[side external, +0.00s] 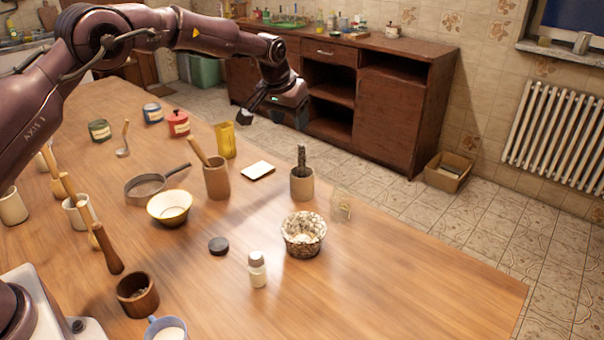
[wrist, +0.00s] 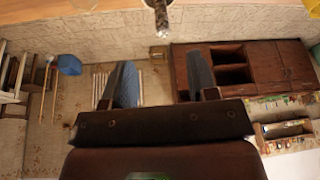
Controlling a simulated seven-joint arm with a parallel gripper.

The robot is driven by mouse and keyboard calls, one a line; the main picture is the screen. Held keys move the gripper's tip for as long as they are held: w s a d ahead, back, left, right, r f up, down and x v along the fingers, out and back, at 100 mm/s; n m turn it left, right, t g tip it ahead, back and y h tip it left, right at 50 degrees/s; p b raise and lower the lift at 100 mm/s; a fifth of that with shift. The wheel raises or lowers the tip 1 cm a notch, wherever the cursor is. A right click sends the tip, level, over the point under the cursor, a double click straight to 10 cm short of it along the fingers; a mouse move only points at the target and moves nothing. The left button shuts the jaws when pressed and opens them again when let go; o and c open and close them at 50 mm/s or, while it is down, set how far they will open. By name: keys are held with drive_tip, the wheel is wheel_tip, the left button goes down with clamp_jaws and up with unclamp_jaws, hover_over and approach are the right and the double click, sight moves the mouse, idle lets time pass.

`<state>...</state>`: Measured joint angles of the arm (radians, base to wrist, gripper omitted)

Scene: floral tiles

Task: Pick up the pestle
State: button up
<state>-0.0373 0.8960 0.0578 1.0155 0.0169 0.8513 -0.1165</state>
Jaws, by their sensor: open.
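A thick wooden handle-like piece (side external: 108,250) near the front left also has a pestle-like shape; I cannot tell for certain which one is the pestle. My gripper (side external: 260,110) is above the table's far side, up and left of the beige cup. In the wrist view my gripper (wrist: 160,80) has its two fingers wide apart with nothing between them.
A speckled bowl (side external: 303,245), a clear glass (side external: 341,207) and a small white jar (side external: 257,270) stand near the beige cup. A wooden cup (side external: 217,182) holding a stick and a yellow glass (side external: 226,141) are to its left. The table's right part is clear.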

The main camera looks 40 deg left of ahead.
sight(300, 145)
drive_tip(key=x, duration=0.7)
drive_tip(key=shift+w+f, duration=0.15)
drive_tip(key=shift+w, duration=0.15)
drive_tip(key=shift+w+x, duration=0.1)
drive_tip(key=shift+x, duration=1.2)
drive_tip(key=shift+w+x, duration=0.15)
drive_tip(key=shift+x, duration=1.15)
drive_tip(key=shift+a, duration=0.15)
clamp_jaws()
